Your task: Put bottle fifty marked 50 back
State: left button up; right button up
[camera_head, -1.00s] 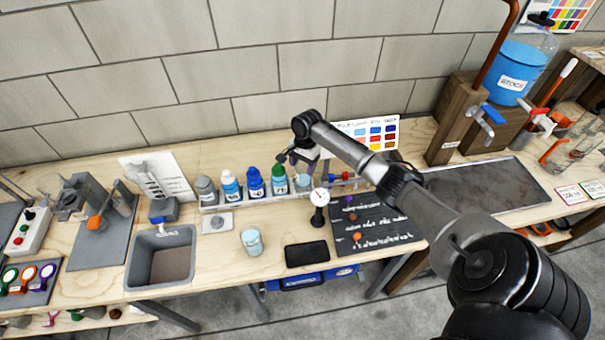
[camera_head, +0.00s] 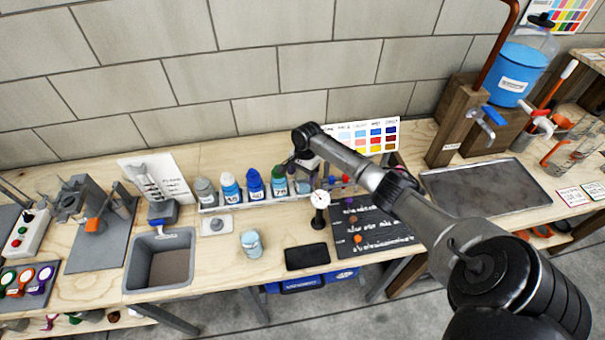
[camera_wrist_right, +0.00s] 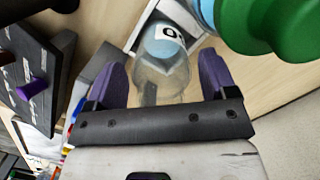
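A small clear bottle with pale blue contents (camera_head: 304,187) stands at the right end of the bottle rack (camera_head: 240,206), partly hidden by my right gripper. In the right wrist view this bottle (camera_wrist_right: 163,50) shows a white label with a "0"; the rest of the number cannot be read. My right gripper (camera_wrist_right: 160,85) has its purple fingers apart on either side of the bottle's clear upper part, with narrow gaps showing. In the head view my right gripper (camera_head: 303,167) is over the rack's right end. My left gripper is not in view.
A green-capped bottle (camera_head: 280,180) stands close beside, and its cap (camera_wrist_right: 265,25) crowds the wrist view. Blue, light blue and grey bottles fill the rack leftward. A dial gauge (camera_head: 320,199), black pad (camera_head: 307,256) and pale blue cup (camera_head: 251,244) stand in front.

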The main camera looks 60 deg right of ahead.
jog(key=shift+o, duration=0.8)
jog(key=r, duration=0.3)
jog(key=d+r+p, duration=0.1)
jog(key=r, duration=0.7)
jog(key=shift+d, duration=0.25)
jog(key=shift+d+r+p, duration=0.15)
jog(key=shift+r+p, duration=0.15)
jog(key=shift+r, duration=0.3)
